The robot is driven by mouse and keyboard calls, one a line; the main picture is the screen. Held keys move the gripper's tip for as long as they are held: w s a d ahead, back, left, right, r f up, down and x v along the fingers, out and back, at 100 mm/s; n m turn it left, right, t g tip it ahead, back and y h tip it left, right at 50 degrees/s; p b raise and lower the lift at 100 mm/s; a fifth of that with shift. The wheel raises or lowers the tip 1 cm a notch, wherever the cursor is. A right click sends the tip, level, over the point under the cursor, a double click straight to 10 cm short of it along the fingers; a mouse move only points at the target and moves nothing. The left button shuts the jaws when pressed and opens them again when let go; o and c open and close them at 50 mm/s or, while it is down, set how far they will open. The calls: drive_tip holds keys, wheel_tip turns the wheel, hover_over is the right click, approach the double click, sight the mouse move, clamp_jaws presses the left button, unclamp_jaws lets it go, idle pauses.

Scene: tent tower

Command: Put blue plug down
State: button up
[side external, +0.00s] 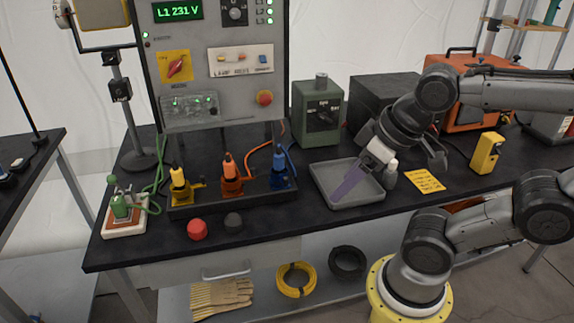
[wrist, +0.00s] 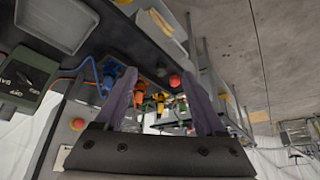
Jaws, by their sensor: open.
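The blue plug (side external: 279,170) stands upright in the right-hand place of a black rack (side external: 240,200), with a blue cable behind it. It also shows in the wrist view (wrist: 110,76), just left of my left finger. My gripper (side external: 347,188) is open and empty, with its purple fingers over the grey tray, apart from the plug and to its right. The wrist view shows both fingers spread, with nothing held between the fingertips (wrist: 160,76). The foot of the plug is hidden by the rack.
An orange plug (side external: 231,178) and a yellow plug (side external: 180,186) stand in the same rack. The grey tray (side external: 322,190) lies right of it. A red cap (side external: 197,230) and a black cap (side external: 234,222) sit in front. A control panel (side external: 215,90) rises behind.

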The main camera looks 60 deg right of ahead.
drive_tip(key=w+d+r+n, duration=0.1)
drive_tip(key=w+r+n, duration=0.5)
drive_tip(key=n, duration=0.5)
drive_tip(key=n+g, duration=0.5)
hover_over(279, 153)
wheel_tip(279, 153, down, 7)
drive_tip(key=f, duration=0.6)
drive_tip(key=shift+s+d+f, duration=0.15)
drive_tip(key=shift+s+f, duration=0.05)
drive_tip(key=shift+w+d+f, duration=0.1)
drive_tip(key=shift+w+f, duration=0.15)
drive_tip(key=shift+f, duration=1.25)
drive_tip(key=shift+w+f, duration=0.2)
drive_tip(key=shift+f, duration=1.25)
